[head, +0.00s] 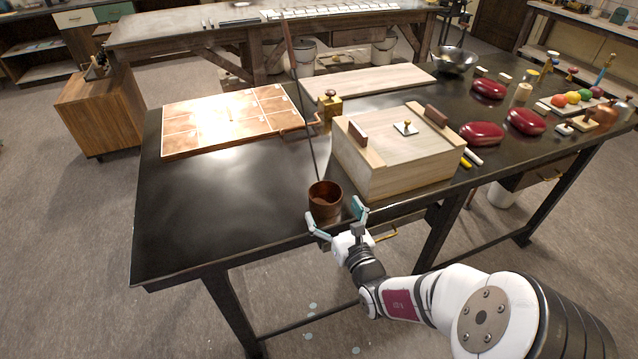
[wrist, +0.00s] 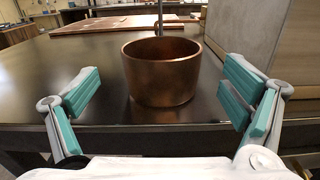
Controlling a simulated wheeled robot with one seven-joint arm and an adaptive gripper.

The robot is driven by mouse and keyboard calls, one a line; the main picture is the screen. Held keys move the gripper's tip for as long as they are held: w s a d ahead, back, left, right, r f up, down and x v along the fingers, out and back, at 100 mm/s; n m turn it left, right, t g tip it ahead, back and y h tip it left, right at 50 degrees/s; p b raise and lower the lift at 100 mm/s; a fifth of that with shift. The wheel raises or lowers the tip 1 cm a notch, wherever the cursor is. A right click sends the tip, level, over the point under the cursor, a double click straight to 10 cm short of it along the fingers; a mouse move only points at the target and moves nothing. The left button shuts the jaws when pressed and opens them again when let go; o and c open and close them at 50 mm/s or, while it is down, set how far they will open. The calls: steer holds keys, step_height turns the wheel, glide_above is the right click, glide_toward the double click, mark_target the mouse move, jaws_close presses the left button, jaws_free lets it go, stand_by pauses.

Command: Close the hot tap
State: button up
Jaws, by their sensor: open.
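My gripper (head: 335,214) is open at the front edge of the dark table, its fingers spread either side of a copper cup (head: 325,203). In the wrist view the cup (wrist: 162,75) stands upright between and beyond the teal finger pads, with gaps on both sides. The jaws hold nothing. A thin rod (head: 303,110) rises behind the cup; whether it stands in the cup I cannot tell. I cannot clearly make out a hot tap in either view.
A pale wooden box (head: 385,178) stands close right of the cup. A copper-tiled board (head: 215,122) lies back left. Dark red oval objects (head: 482,133) and small coloured items (head: 572,97) crowd the right. The table's front left (head: 200,215) is clear.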

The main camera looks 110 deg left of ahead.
mark_target(319, 186)
steer(key=p+x, duration=0.1)
steer(key=x, duration=0.4)
steer(key=shift+s+d, duration=0.1)
steer(key=shift+s+a, duration=0.35)
steer(key=shift+a, duration=0.2)
steer(key=shift+r, duration=0.1)
steer(key=c, duration=1.8)
